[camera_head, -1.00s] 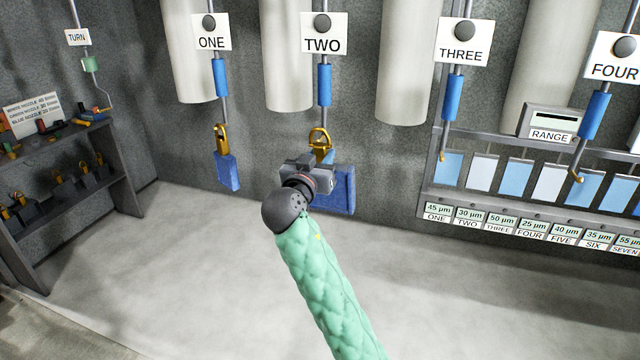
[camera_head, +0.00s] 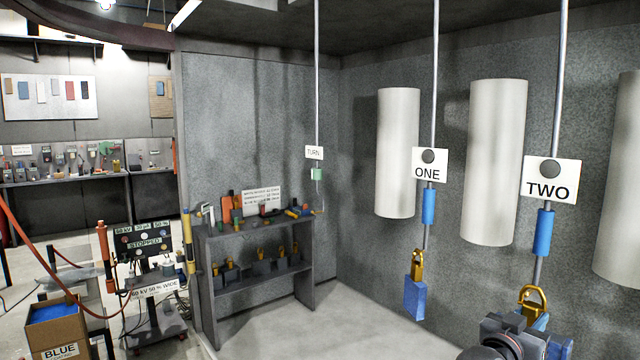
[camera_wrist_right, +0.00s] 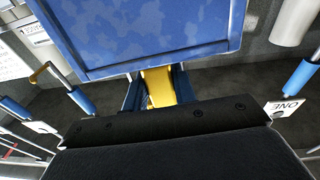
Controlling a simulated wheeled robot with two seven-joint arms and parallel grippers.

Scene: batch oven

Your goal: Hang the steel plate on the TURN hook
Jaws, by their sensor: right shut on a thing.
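The TURN hook is a thin hanging rod with a TURN card (camera_head: 314,152), a green block (camera_head: 317,174) and a small bent tip, bare, near the rack at the back. My right gripper (camera_head: 520,338) is at the lower right, below the TWO hook. In the right wrist view it is shut on the yellow clip (camera_wrist_right: 158,88) of a blue-faced plate (camera_wrist_right: 140,35). That clip (camera_head: 531,299) shows at the low end of the TWO rod; I cannot tell whether it still hangs there. No bare steel face shows. My left gripper is out of view.
A blue plate (camera_head: 415,300) hangs on the ONE hook between TWO and TURN. Pale cylinders (camera_head: 397,150) line the wall. Open floor lies in front of the rack.

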